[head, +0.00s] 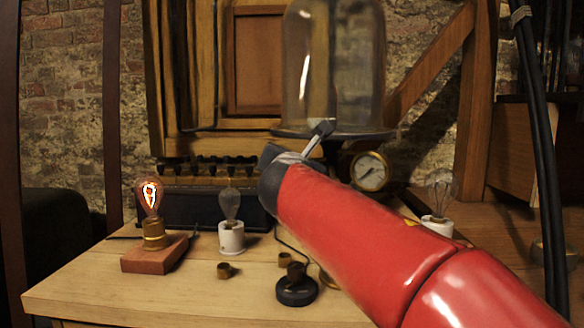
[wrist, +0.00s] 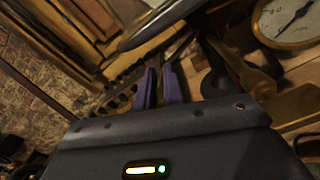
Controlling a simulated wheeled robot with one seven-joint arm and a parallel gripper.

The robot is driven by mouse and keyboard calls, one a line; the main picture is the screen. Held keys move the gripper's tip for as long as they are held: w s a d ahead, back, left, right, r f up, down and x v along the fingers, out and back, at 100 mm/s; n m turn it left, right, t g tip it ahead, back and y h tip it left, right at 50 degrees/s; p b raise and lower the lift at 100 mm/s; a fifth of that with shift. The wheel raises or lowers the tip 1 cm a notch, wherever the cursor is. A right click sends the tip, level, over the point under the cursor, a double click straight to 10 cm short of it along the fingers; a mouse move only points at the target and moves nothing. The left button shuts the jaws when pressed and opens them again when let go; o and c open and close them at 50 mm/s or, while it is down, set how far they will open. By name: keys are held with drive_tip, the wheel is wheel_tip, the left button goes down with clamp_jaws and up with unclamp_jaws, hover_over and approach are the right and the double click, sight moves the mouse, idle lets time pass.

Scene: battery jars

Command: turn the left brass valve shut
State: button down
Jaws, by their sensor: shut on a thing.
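My gripper shows in the wrist view (wrist: 160,78) with its two dark purplish fingers close together, a narrow gap between them. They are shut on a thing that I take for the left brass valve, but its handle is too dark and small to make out.
The glass bell jar (head: 305,70) stands close above my wrist. On the wooden table (head: 90,290) are a glowing bulb (head: 150,195) on a wooden block, an unlit bulb (head: 230,205) in a white holder and a black-based piece (head: 296,290). The table's front left is clear.

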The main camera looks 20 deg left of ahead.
drive_tip(key=shift+d+f+m+b, duration=0.1)
drive_tip(key=shift+m+b, duration=0.2)
drive_tip(key=shift+m, duration=0.3)
drive_tip(key=c, duration=1.5)
unclamp_jaws()
drive_tip(key=b+v, duration=0.1)
drive_tip(key=v, duration=0.6)
drive_tip(key=shift+s+d, duration=0.15)
drive_tip(key=shift+s, duration=0.25)
